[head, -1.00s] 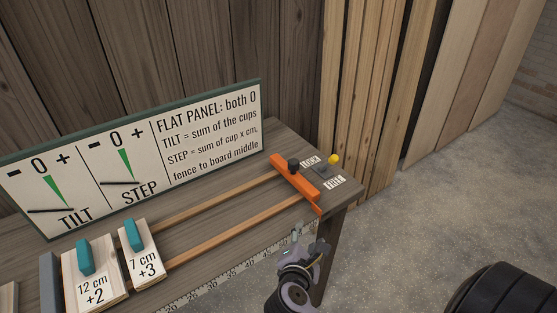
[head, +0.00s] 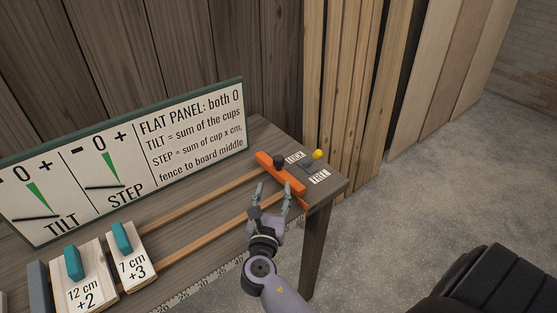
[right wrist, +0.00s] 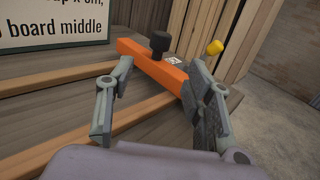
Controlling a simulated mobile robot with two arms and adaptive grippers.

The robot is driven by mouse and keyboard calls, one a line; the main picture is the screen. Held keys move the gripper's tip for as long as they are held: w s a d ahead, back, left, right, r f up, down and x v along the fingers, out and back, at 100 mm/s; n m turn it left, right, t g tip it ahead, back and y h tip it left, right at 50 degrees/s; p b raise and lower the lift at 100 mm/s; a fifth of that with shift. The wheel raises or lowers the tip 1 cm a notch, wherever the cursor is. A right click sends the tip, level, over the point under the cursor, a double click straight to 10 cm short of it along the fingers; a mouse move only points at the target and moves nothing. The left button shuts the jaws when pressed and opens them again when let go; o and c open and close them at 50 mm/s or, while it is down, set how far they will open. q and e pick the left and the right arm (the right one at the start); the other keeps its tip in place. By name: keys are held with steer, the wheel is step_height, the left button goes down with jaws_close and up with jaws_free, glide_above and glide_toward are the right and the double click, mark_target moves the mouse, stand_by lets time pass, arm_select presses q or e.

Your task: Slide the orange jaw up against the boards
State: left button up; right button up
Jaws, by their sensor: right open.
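The orange jaw (head: 280,172) is a bar lying across two wooden rails at the right end of the bench, with a black knob (head: 279,161) on top. Two boards, marked "12 cm +2" (head: 87,286) and "7 cm +3" (head: 134,268), sit on the rails at the left, well apart from the jaw, each with a teal handle. My right gripper (head: 274,190) is open at the jaw's near side; in the right wrist view the jaw (right wrist: 152,66) shows between and beyond its fingers (right wrist: 160,95). Contact cannot be told. My left gripper is not in view.
A grey fence (head: 38,287) stands left of the boards. A yellow-tipped lever (head: 318,155) sits by LOCK and FREE labels right of the jaw. The sign (head: 130,155) stands behind the rails. The rails between jaw and boards are clear.

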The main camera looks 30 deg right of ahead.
mark_target(278, 166)
steer(key=p+x, duration=0.1)
steer(key=x, duration=1.1)
steer(key=shift+w+d, duration=0.1)
steer(key=shift+d, duration=0.1)
steer(key=shift+c, duration=0.6)
jaws_close()
